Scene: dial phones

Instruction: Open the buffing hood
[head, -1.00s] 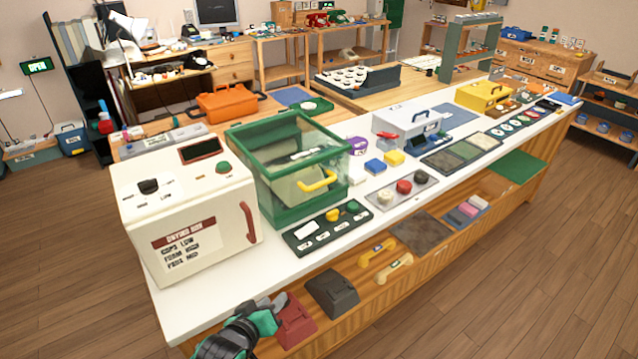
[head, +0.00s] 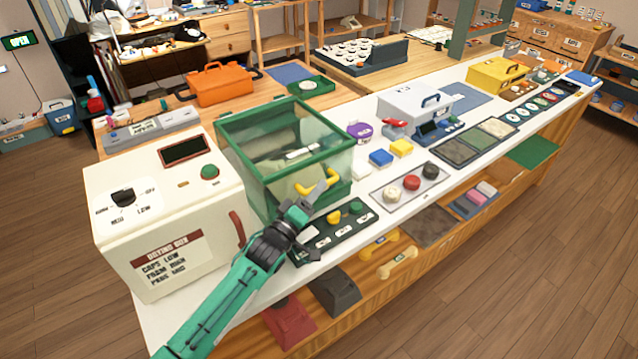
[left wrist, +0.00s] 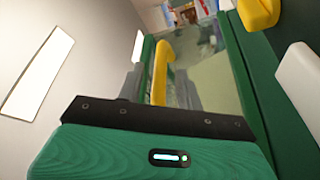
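The buffing hood is a glass box with a green frame (head: 240,134) on the white counter, and its front appears closed. Its yellow handle (head: 303,189) is on the front pane. My left gripper (head: 320,190) is at the handle, partly covering it in the head view. In the left wrist view the yellow handle (left wrist: 160,72) shows between the two grey fingers (left wrist: 163,88), which stand apart. Whether they touch the handle cannot be told. My right gripper is not in view.
The white drying box (head: 165,220) stands close to the left of the hood, near my left arm. A dark panel (head: 335,236) with yellow and green knobs lies in front of the hood. A tray (head: 411,190) of coloured knobs lies to the right.

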